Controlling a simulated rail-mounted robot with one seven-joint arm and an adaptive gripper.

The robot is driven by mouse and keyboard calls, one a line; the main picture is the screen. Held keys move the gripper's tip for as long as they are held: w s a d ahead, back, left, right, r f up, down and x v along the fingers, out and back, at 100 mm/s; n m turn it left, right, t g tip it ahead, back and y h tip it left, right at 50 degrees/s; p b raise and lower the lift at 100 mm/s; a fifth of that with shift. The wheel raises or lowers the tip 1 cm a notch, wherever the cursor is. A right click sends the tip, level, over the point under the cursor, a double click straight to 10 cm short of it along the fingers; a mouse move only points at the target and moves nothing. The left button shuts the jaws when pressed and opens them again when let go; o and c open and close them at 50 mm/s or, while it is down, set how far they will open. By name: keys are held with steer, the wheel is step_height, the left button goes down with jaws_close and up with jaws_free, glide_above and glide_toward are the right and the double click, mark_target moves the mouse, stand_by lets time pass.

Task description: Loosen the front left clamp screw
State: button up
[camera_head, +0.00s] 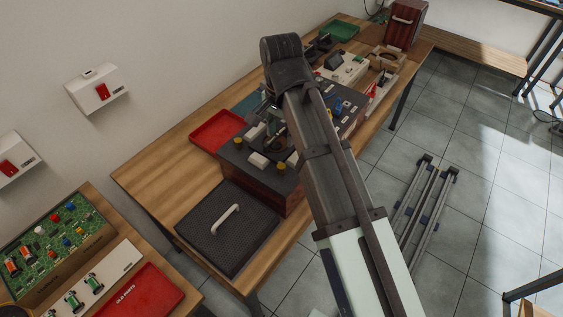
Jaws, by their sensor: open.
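An opened hi-fi unit (238,162) with dark and reddish-brown sides stands on the wooden bench, partly behind my arm. Two yellow knob-like parts show on its top, one near the left corner (238,142) and one nearer the front (280,167). Pale blocks (258,160) sit between and behind them. I cannot tell which part is the front left clamp screw; the view is too small. My arm crosses over the unit and hides its middle.
A black perforated cover (205,240) with a white handle lies in front of the unit. A red tray (218,130) is behind it, and a green tray (338,31) is at the far end. Bare bench top (160,180) shows at left. A board and a red parts tray fill the lower left.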

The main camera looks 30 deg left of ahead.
mark_target(281, 166)
step_height(281, 166, down, 13)
steer(key=p, duration=0.2)
steer(key=shift+p, duration=0.3)
jaws_close()
